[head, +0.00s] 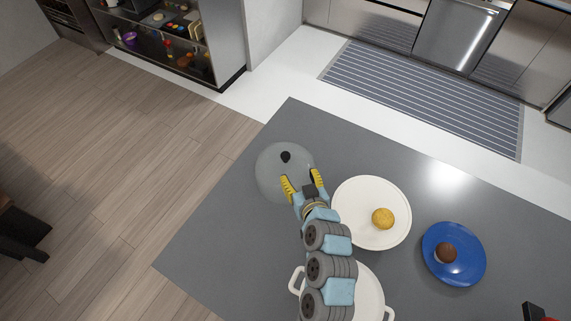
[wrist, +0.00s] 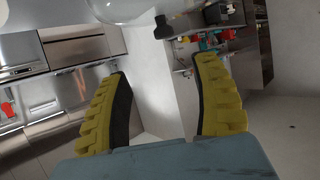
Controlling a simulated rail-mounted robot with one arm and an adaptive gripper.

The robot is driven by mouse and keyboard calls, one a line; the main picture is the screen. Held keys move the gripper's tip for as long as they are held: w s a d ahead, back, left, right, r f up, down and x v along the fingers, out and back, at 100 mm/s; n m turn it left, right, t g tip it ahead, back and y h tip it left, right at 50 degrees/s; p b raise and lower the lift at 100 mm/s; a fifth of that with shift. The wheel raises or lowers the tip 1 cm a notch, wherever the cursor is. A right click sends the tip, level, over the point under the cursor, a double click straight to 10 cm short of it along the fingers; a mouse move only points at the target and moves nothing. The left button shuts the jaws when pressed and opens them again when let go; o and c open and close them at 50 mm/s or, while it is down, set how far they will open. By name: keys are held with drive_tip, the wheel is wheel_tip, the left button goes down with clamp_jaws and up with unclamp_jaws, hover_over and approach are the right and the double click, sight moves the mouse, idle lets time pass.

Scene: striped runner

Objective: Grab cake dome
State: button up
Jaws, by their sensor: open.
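The cake dome (head: 270,177) is clear glass with a black knob (head: 286,157) on top. It stands near the far left corner of the grey table in the head view. In the wrist view the glass (wrist: 125,10) shows at the top edge, with the dark knob (wrist: 163,27) beyond the fingertips. My gripper (head: 302,180) has yellow ridged fingers spread apart, and nothing is between them. In the head view it overlaps the dome's right side, with the knob a little beyond the fingers. I cannot tell whether a finger touches the glass.
To the right on the table (head: 220,240) are a white plate (head: 360,228) with a yellow round item (head: 383,218) and a blue plate (head: 462,271) with a brown-topped item (head: 445,253). A white two-handled pot (head: 372,300) is partly hidden by my arm. The table's left part is clear.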

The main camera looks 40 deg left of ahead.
sight(286, 156)
drive_tip(key=p+x, duration=0.1)
drive_tip(key=x, duration=0.6)
drive_tip(key=shift+w+a, duration=0.1)
drive_tip(key=shift+a, duration=0.15)
drive_tip(key=shift+s+p+x, duration=0.2)
drive_tip(key=shift+p+x, duration=0.25)
drive_tip(key=shift+x, duration=0.6)
drive_tip(key=shift+s+p+x, duration=0.2)
drive_tip(key=shift+p+x, duration=0.25)
drive_tip(key=shift+x, duration=1.5)
drive_tip(key=shift+s+f, duration=0.1)
drive_tip(key=shift+f, duration=0.05)
clamp_jaws()
